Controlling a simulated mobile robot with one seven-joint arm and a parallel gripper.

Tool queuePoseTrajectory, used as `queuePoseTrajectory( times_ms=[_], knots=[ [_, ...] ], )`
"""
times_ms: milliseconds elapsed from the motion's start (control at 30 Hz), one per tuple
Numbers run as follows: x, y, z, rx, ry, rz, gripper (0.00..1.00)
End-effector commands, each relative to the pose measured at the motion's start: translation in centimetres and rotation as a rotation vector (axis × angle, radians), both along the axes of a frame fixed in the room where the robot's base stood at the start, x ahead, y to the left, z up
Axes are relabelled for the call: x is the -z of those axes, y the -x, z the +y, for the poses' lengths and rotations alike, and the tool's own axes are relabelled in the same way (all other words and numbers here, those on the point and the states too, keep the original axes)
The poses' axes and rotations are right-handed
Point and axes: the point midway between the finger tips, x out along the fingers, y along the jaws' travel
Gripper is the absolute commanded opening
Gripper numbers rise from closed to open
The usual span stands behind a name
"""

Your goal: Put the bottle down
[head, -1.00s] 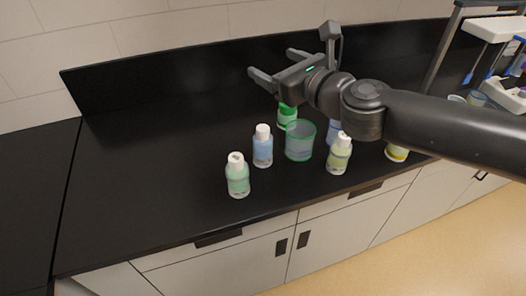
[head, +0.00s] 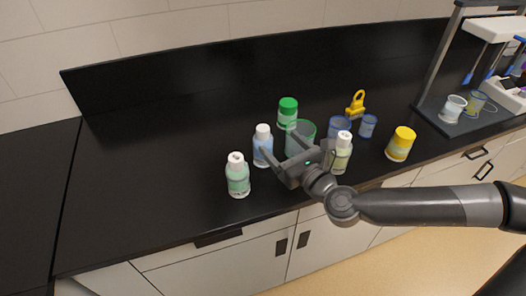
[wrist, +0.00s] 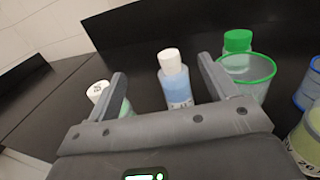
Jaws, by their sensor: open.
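A bottle of blue liquid with a white cap (head: 263,150) stands upright on the black counter (head: 150,190). My gripper (head: 279,146) is open and low at this bottle, with nothing gripped. In the wrist view the blue bottle (wrist: 175,84) shows between my two fingers (wrist: 161,66); I cannot tell whether either finger touches it. A bottle of green liquid with a white cap (head: 238,178) stands to the left, nearer the front edge; in the wrist view my left finger partly hides it. A yellowish bottle with a white cap (head: 342,154) stands right of my gripper.
A green-rimmed beaker (head: 306,130) stands just behind my gripper, partly hidden. A green-capped bottle (head: 288,112), blue-rimmed beakers (head: 367,126), a yellow-lidded jar (head: 401,145) and a yellow clip-like object (head: 356,104) stand behind or right. The left counter is clear.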

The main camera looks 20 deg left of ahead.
Motion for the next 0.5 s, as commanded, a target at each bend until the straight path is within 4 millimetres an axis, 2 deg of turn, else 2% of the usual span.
queuePoseTrajectory(
  times_ms=[33,100,200,400,500],
  knots=[
    [2.0,0.1,0.1,-0.003,0.001,0.008,0.79],
    [4.5,0.0,0.1,-0.003,0.001,0.006,0.79],
    [6.9,0.0,0.1,-0.001,0.006,-0.002,0.79],
    [10.2,-0.1,0.0,0.0,0.001,0.001,0.79],
    [10.8,-0.3,0.3,0.001,0.0,-0.002,0.79]
  ],
)
